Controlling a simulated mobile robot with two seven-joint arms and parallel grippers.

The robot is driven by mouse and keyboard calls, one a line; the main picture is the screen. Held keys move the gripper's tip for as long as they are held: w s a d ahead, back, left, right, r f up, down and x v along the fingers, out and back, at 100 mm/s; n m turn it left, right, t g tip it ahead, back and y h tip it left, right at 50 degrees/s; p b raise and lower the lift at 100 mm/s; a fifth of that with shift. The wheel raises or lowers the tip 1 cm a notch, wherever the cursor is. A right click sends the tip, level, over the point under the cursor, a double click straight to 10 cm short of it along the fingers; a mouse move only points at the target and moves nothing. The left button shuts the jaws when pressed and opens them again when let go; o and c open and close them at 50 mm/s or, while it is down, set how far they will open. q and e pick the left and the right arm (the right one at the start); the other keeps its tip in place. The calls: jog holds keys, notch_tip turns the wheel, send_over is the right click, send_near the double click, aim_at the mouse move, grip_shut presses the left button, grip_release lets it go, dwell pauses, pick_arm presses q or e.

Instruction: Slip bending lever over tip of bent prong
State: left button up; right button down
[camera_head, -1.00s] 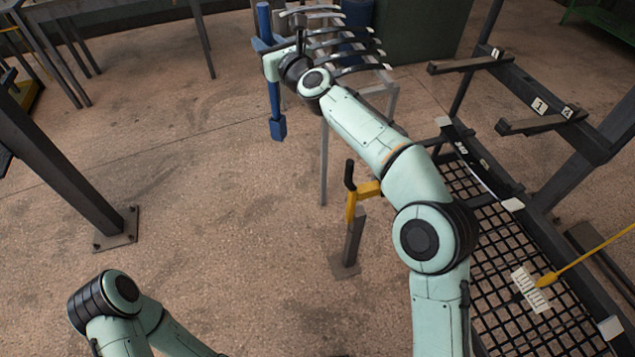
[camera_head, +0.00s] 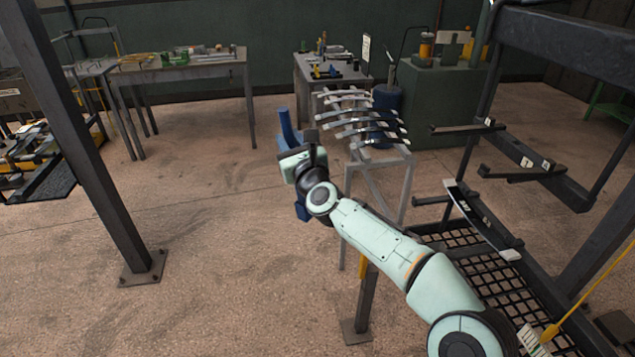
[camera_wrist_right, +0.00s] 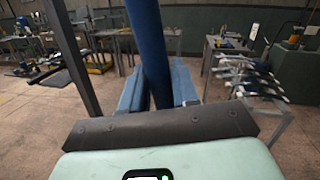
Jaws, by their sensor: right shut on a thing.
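The bending lever is a blue bar (camera_head: 289,128), held upright with a slight tilt by my right gripper (camera_head: 296,158). Its lower blue end (camera_head: 303,212) shows below the gripper. In the right wrist view the bar (camera_wrist_right: 146,35) rises between the two blue fingers of my right gripper (camera_wrist_right: 158,88), which is shut on it. Dark prongs stick out to the left from the frame at right: an upper prong (camera_head: 462,130) and a lower prong (camera_head: 522,174). I cannot tell which is bent. The lever is well left of both, apart from them. My left gripper is out of view.
A grey stand with several curved leaf springs (camera_head: 362,130) is just right of the lever. A blue drum (camera_head: 386,108) is behind it. A dark post (camera_head: 85,150) stands at left. A black mesh shelf (camera_head: 500,297) is at lower right. Open floor lies at left centre.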

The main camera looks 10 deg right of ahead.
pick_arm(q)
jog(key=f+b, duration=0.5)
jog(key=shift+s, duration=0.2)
pick_arm(e)
jog(key=s+d+r+n+t+h, duration=0.1)
jog(key=s+n+t+h, duration=0.2)
jog(key=s+n, duration=0.2)
jog(key=s+d+r+n+t+h, duration=0.1)
jog(key=s+n, duration=0.5)
jog(key=s, duration=0.6)
jog(key=shift+d+r+t+h, duration=0.35)
jog(key=shift+d+t+h, duration=0.5)
jog(key=shift+t, duration=0.25)
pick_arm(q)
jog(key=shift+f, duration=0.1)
pick_arm(e)
jog(key=shift+a, duration=0.1)
